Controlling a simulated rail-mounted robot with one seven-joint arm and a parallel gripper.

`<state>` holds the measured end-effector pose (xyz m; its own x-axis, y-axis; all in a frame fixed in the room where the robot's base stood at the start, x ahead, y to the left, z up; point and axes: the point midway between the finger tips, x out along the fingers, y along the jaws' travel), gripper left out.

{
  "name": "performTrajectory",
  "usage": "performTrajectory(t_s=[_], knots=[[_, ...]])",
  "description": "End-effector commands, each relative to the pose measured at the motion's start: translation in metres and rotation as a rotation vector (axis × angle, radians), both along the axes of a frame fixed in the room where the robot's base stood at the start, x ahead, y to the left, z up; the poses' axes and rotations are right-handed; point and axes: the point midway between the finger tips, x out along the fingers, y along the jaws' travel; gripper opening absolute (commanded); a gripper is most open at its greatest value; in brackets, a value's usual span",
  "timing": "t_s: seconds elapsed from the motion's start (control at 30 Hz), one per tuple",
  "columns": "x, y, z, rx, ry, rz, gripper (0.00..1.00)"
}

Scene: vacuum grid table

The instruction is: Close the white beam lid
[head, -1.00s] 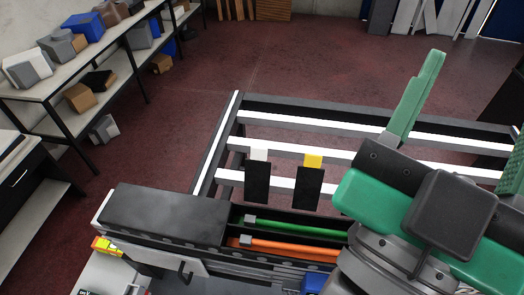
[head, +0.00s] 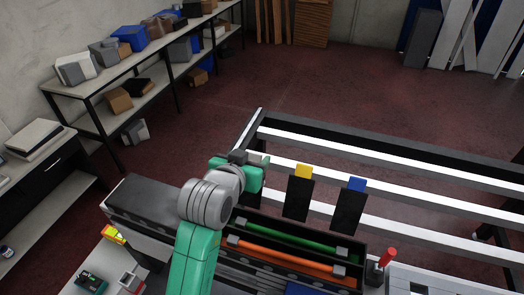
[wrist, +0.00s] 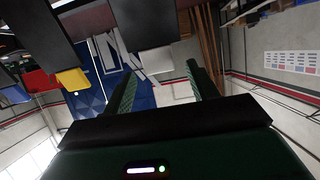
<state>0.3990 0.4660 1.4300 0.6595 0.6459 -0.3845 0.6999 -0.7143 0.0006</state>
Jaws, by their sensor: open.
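The white beam lid shows in the wrist view as a dark upright panel with a pale grey-white tab (wrist: 156,61). The tab is just above the gap between my fingertips; I cannot tell whether they touch. In the head view my gripper and arm hide this lid. My gripper (head: 262,162) is at the left end of the row of raised lids, and in the wrist view its green textured fingers (wrist: 160,84) are apart with nothing held between them. The yellow-tabbed lid (head: 299,197) stands upright to the right, and its yellow tab also shows in the wrist view (wrist: 72,80).
A blue-tabbed lid (head: 348,208) stands upright further right. In front lie a green bar (head: 288,237) and an orange bar (head: 280,256) in dark troughs. White rails (head: 400,165) stretch behind the lids. A red-topped post (head: 387,258) stands at the right end.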

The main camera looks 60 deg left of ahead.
Motion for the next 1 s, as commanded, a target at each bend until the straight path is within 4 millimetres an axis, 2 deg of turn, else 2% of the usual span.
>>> performTrajectory(t_s=[0.1,0.3,0.6,0.9,1.0], knots=[[0.015,0.016,-0.006,0.0,0.002,0.001,0.58],[0.032,0.031,-0.017,0.001,0.001,0.0,0.58],[0.034,0.033,-0.019,0.002,-0.001,0.0,0.58],[0.034,0.033,-0.019,0.002,-0.001,0.0,0.0],[0.034,0.033,-0.019,0.003,-0.001,0.0,0.0]])
